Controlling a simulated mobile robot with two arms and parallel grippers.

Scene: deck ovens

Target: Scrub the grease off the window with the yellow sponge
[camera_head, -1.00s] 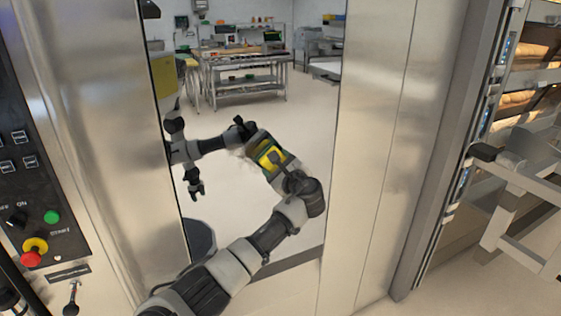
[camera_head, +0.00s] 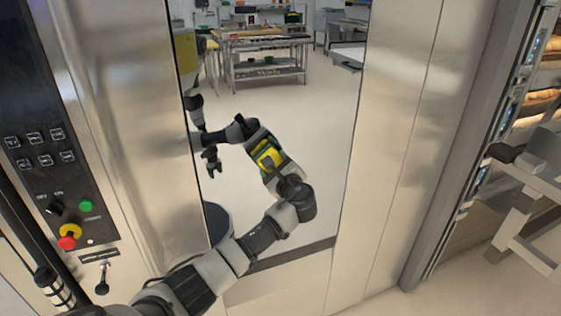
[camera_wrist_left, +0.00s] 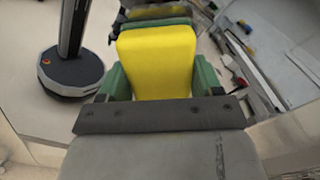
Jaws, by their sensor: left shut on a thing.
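The window (camera_head: 315,130) is a tall, mirror-like pane in a steel front and reflects the room and my own body. My left gripper (camera_head: 268,160) reaches up from below and is shut on the yellow sponge (camera_head: 267,156), at the pane's lower middle. In the left wrist view the sponge (camera_wrist_left: 157,60) sits between green side pieces. Its far face is hidden, so I cannot tell whether it touches the glass. No clear grease mark shows now. My right gripper shows only as a dark reflection.
A control panel (camera_head: 50,170) with buttons and a red-yellow knob is at left. A steel panel (camera_head: 395,150) borders the window at right. Beyond it stand a metal rack frame (camera_head: 525,200) and shelves of bread (camera_head: 545,97). The worktable inside the pane appears to be a reflection.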

